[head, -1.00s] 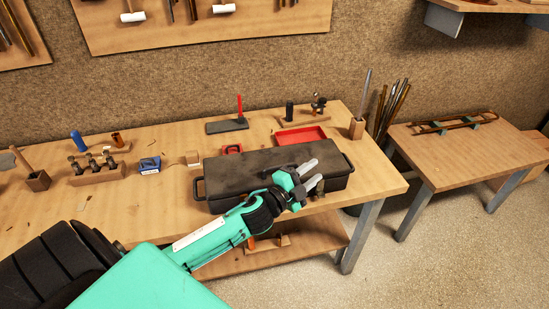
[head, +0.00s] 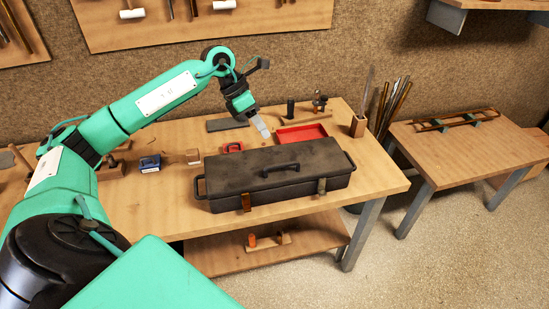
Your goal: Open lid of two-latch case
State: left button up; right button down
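The long dark grey case (head: 225,183) lies on the workbench with its lid (head: 240,163) down. A black carry handle (head: 280,171) is on top of the lid, and a loop handle is at each end. On the front, a brownish left latch (head: 245,203) and a greyer right latch (head: 321,186) show; whether they are fastened is too small to tell. My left gripper (head: 263,129) is above the bench behind the case, pointing down and apart from the lid. Its fingers overlap from this angle, so their opening is unclear. My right gripper is out of view.
Behind the case are a red tray (head: 302,135), a small red item (head: 232,147) and a dark flat block (head: 228,124). A blue item (head: 150,163) lies left. A wooden holder (head: 357,126) stands at the back right. The bench's right end (head: 380,180) is clear.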

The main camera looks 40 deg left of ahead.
pick_arm(q)
jog(key=shift+y, duration=0.5)
jog(key=p+x, duration=0.1)
jog(key=x, duration=0.3)
jog(key=a+p+x, duration=0.1)
jog(key=x, duration=0.3)
jog(key=f+p+x, duration=0.1)
jog(key=x, duration=0.3)
jog(key=shift+s+a, duration=0.3)
jog(key=shift+a, duration=0.05)
jog(key=shift+f, duration=0.1)
grip_shut()
